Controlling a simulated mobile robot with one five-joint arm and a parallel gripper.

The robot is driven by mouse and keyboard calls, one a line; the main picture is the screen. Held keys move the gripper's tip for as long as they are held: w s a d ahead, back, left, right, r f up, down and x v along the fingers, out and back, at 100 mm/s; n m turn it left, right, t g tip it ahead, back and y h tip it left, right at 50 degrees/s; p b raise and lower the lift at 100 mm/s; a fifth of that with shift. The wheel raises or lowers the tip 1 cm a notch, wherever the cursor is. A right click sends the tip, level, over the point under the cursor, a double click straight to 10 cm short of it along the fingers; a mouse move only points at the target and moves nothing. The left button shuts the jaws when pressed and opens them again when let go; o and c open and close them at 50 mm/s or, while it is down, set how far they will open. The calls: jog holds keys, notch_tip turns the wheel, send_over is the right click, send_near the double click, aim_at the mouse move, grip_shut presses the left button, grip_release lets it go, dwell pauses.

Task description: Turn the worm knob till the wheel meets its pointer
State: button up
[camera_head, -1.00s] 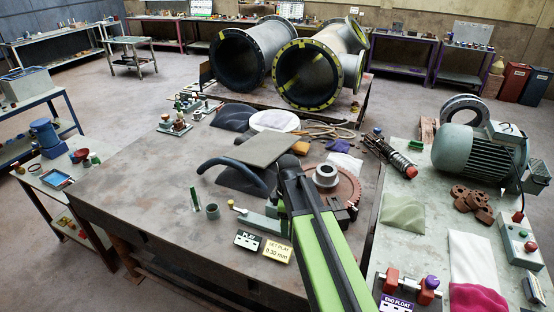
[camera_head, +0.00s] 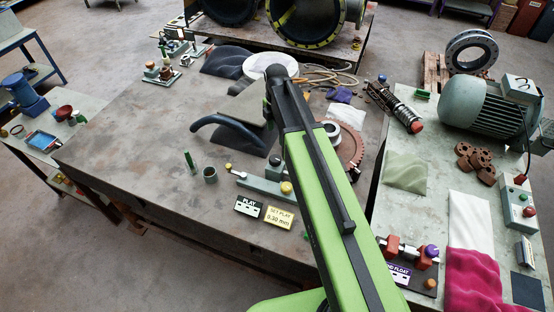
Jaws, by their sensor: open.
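The rust-red toothed wheel (camera_head: 352,150) lies on the large dark table, with a grey hub (camera_head: 332,128) at its middle. My green and black arm crosses in front and hides its left part. A grey-green fixture (camera_head: 258,184) left of the arm has a yellow knob (camera_head: 286,188) near the arm and a smaller yellow knob (camera_head: 228,167) at its far end. I cannot tell which knob is the worm knob. No pointer can be made out. My arm's far end rises above the table left of the wheel; my gripper's fingers do not show.
A "PLAY" sign (camera_head: 248,206) and a "SET PLAY 0.30 mm" sign (camera_head: 279,217) stand before the fixture. A grey cup (camera_head: 210,175) and a curved dark hose (camera_head: 222,124) are left. The right bench carries a motor (camera_head: 484,104) and an "END FLOAT" fixture (camera_head: 408,252). The table's left front is clear.

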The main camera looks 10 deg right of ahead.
aim_at(276, 158)
jog(key=f+b, duration=0.6)
jog(key=f, duration=0.1)
jog(key=f+b, duration=0.7)
jog(key=shift+s+a+f, duration=0.1)
jog(key=shift+s+a, duration=0.05)
jog(key=shift+a, duration=0.05)
